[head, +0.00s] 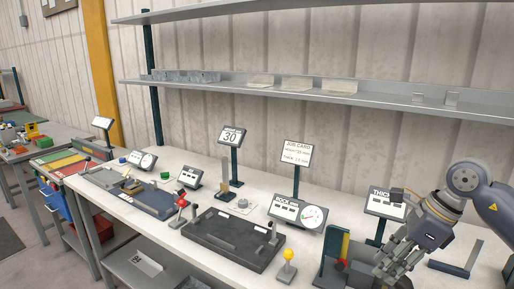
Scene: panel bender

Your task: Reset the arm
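My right arm comes in from the right edge in the head view. Its dark grey gripper (388,266) points down and left over the right part of the bench, by a dark green and yellow fixture (336,257) with a red part. The fingers overlap the dark parts behind them, so I cannot tell whether they are open or shut, or whether they touch anything. I see no held object clearly. My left gripper is not in view.
The white bench (215,240) carries a dark bending fixture (233,238), a yellow-knobbed lever (288,265), a dial gauge box (298,213) and a job card sign (297,152). A thickness display (384,204) stands beside my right arm. Shelves (300,92) hang above; open air lies between.

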